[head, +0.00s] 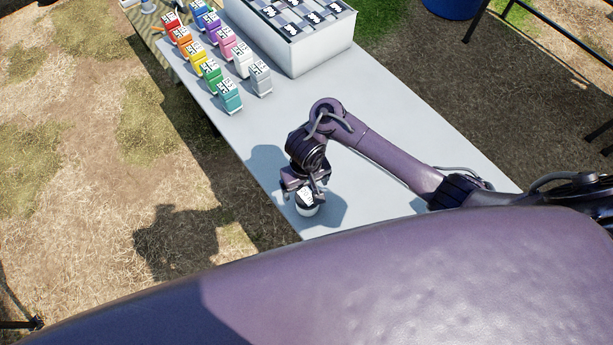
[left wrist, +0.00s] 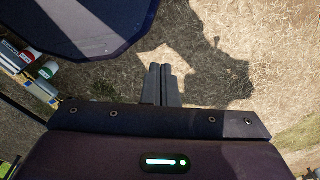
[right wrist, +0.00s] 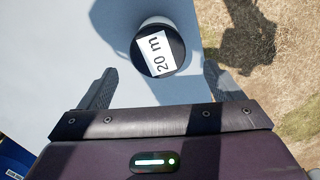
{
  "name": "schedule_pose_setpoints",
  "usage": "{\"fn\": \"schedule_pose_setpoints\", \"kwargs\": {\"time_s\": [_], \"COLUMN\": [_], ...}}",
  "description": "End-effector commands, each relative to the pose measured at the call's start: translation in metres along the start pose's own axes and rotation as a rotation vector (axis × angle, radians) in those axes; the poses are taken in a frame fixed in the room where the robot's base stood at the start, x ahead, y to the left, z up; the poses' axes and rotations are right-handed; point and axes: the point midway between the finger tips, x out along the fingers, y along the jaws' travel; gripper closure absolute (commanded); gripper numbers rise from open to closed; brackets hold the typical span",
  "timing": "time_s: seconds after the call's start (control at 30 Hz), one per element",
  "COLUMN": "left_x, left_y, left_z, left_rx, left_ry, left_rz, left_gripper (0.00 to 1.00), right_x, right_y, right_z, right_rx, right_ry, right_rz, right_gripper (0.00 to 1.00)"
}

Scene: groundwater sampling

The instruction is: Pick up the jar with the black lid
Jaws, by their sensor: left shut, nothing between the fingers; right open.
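The jar with the black lid (right wrist: 180,58) stands on the table in the right wrist view, its lid carrying a white label reading "20 m". In the head view the jar (head: 306,208) is near the table's front end, partly hidden by my right gripper (head: 306,190). My right gripper (right wrist: 158,88) is open above the jar, its fingers to either side of the lid and clear of it. My left gripper (left wrist: 161,84) is shut and empty over bare ground in the left wrist view. It does not show in the head view.
The light grey table (head: 370,130) is clear around my right arm. Several coloured labelled blocks, one teal (head: 230,97), stand towards the far left. A white box (head: 320,55) with dark labelled slots is at the back. Dry ground lies beyond the table's left edge.

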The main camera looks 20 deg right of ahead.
Motion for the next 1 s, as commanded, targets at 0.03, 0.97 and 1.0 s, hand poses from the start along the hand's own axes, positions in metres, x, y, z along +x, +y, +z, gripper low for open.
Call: {"fn": "schedule_pose_setpoints", "kwargs": {"time_s": [0.03, 0.97, 1.0], "left_x": [0.005, 0.036, 0.036], "left_y": [0.0, -0.003, -0.002], "left_z": [0.002, 0.009, 0.011], "left_rx": [0.0, 0.003, 0.003], "left_ry": [-0.002, -0.006, -0.009], "left_rz": [0.0, -0.004, -0.003], "left_gripper": [1.0, 1.0, 1.0], "right_x": [0.008, 0.077, 0.077], "right_y": [0.0, 0.006, 0.006], "right_z": [0.002, 0.0, 0.0], "right_rx": [-0.001, -0.001, -0.001], "right_ry": [-0.004, -0.001, -0.001], "right_rz": [0.0, 0.0, 0.0], "right_gripper": [0.13, 0.25, 0.3]}}
